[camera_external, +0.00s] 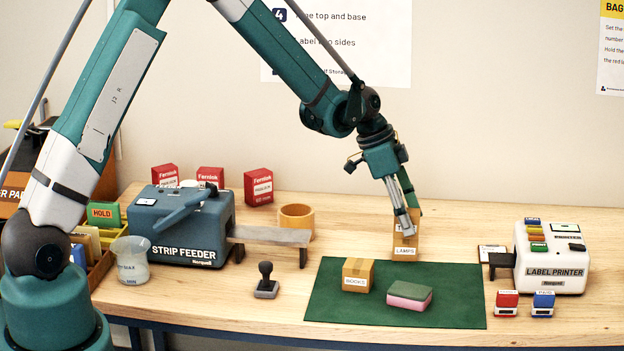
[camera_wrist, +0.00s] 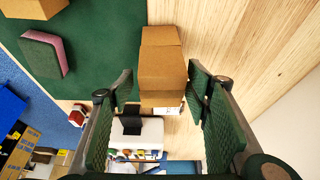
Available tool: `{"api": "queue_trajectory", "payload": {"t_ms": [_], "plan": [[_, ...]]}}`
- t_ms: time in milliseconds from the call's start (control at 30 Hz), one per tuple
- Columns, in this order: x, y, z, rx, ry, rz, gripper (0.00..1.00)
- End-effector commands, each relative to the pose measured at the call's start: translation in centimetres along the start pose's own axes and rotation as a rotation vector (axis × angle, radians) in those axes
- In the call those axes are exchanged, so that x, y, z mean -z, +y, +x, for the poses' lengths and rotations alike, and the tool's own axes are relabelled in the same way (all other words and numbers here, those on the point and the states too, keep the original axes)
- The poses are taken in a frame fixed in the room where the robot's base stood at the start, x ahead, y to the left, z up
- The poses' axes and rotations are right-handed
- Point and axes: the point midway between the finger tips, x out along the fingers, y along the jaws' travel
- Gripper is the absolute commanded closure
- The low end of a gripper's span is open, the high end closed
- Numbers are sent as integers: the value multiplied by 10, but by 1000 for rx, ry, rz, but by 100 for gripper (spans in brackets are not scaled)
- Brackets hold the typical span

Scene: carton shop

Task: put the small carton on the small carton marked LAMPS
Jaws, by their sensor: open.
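The carton marked LAMPS (camera_external: 405,247) stands on the table at the back edge of the green mat. A small brown carton (camera_external: 400,218) sits on top of it, its label partly covered by my fingers. My gripper (camera_external: 407,226) points down at this upper carton. In the wrist view, brown carton faces (camera_wrist: 162,75) show between the two open fingers of my gripper (camera_wrist: 163,88), with a gap visible at the right finger. The left finger is very close, and I cannot tell if it touches.
A carton marked BOOKS (camera_external: 358,275) and a pink-and-green sponge (camera_external: 409,294) lie on the green mat (camera_external: 450,300). The label printer (camera_external: 552,262) stands to the right, stamps before it. The strip feeder (camera_external: 185,235) and an orange ring (camera_external: 297,219) are left.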

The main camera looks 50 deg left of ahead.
Motion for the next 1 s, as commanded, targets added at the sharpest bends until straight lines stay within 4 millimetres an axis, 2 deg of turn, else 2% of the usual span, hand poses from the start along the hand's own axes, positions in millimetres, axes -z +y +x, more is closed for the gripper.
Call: {"api": "queue_trajectory", "payload": {"t_ms": [467,667,1000], "plan": [[5,0,-11,0,0,0,52],[4,0,-32,0,0,0,52],[4,0,-78,1,0,-1,52]]}}
